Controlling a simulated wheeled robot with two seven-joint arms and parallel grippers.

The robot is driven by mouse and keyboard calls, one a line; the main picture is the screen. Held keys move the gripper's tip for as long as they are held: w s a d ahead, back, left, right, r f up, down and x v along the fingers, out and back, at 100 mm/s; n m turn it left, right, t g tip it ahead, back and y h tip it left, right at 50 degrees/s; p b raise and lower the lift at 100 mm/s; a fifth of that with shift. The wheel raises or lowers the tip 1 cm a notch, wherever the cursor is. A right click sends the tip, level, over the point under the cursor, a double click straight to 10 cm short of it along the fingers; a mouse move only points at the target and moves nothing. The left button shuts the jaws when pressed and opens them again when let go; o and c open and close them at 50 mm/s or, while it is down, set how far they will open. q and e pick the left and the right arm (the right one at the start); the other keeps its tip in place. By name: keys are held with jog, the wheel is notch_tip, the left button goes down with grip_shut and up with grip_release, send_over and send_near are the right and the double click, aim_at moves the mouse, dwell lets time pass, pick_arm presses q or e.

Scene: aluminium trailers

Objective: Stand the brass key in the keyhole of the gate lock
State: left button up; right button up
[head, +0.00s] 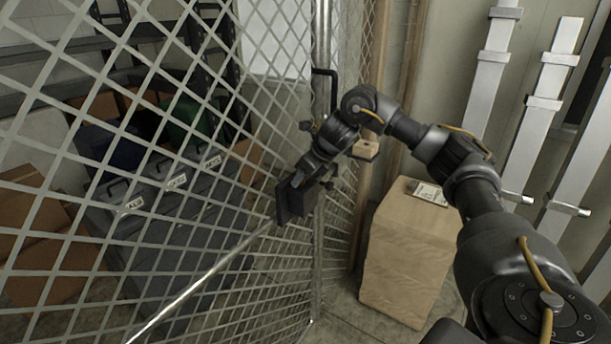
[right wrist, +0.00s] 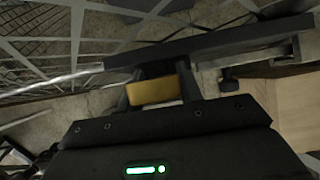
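My right gripper (head: 300,188) is in front of the mesh gate, close against a dark flat block (head: 287,204) that looks like the gate lock. In the right wrist view this block is a long black plate (right wrist: 200,42) just beyond the fingertips. My right gripper (right wrist: 157,88) is shut on a brass piece (right wrist: 155,93), which looks like the key. Its far end meets or passes behind the plate's edge; I cannot tell which. The keyhole is hidden, and the key is hidden in the head view. My left gripper is not in view.
The mesh gate (head: 120,120) fills the left, with a shiny rail (head: 205,275) across it. Grey cases (head: 165,180) stand behind it. Metal profiles (head: 535,110) lean at the right.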

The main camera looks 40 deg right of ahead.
aim_at(304, 187)
jog(key=shift+o, duration=0.4)
jog(key=f, duration=0.2)
jog(key=s+f, duration=0.1)
jog(key=shift+s+a+g, duration=0.1)
jog(key=shift+a+g, duration=0.2)
jog(key=shift+g, duration=0.1)
jog(key=shift+o, duration=0.3)
jog(key=shift+d+r, duration=0.1)
jog(key=shift+r, duration=0.3)
jog(key=shift+o, duration=0.5)
jog(key=r, duration=0.3)
jog(key=s+d+r, duration=0.1)
jog(key=shift+r, duration=0.3)
jog(key=a+p+v, duration=0.1)
jog(key=p+v, duration=0.1)
jog(key=v, duration=0.5)
jog(key=shift+d+r+t, duration=0.2)
jog(key=shift+d+t, duration=0.2)
jog(key=shift+s+r, duration=0.1)
jog(key=shift+s, duration=0.05)
